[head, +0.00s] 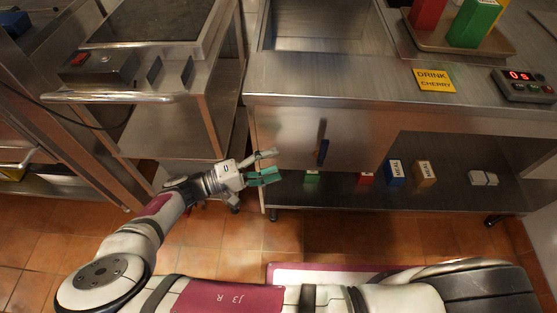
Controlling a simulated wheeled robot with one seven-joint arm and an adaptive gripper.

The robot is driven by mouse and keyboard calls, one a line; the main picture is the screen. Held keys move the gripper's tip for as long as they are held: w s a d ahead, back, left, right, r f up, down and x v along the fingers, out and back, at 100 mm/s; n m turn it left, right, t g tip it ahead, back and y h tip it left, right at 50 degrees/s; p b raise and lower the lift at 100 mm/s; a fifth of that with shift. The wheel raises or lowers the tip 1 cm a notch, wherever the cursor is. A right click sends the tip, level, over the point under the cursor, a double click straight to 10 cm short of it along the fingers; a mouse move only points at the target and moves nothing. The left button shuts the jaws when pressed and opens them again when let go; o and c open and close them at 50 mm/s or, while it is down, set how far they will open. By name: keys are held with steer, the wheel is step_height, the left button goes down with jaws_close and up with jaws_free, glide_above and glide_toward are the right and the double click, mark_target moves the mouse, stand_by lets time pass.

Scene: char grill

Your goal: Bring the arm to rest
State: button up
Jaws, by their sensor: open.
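My gripper (268,166) is open in the head view, with its fingers spread and pointing right. Nothing shows between the fingers. It hangs in front of the left end of the steel counter (300,82), below the worktop and near the counter's lower shelf (345,196). My arm reaches up to it from the bottom left. I cannot tell whether the fingers touch the counter front.
The grill cart (130,97), with a front handle, stands at left. A blue-handled door (290,135) is close beside the gripper. Several small boxes sit on the lower shelf. A tray (425,42), a yellow "DRINK CHERRY" sign (434,80) and a red-lit panel (522,86) are on the counter. Tiled floor (225,235) is open below.

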stand_by(0.5)
steer(key=s+d+r+m+g+y+p, duration=0.25)
steer(key=d+r+g+y, duration=0.35)
steer(key=r, duration=0.6)
steer(key=s+d+r+m+g+y+p, duration=0.25)
steer(key=d+r+g+y, duration=0.4)
steer(key=r, duration=0.65)
steer(key=s+d+r+t+y+p, duration=0.2)
steer(key=s+d+r+t, duration=0.2)
steer(key=s+r, duration=0.4)
steer(key=s+d+r+t+y+p, duration=0.2)
steer(key=s+d+r+t, duration=0.3)
steer(key=s+d+r, duration=0.2)
steer(key=v, duration=0.2)
steer(key=shift+r, duration=0.25)
steer(key=shift+s+t, duration=0.15)
steer(key=shift+t, duration=0.1)
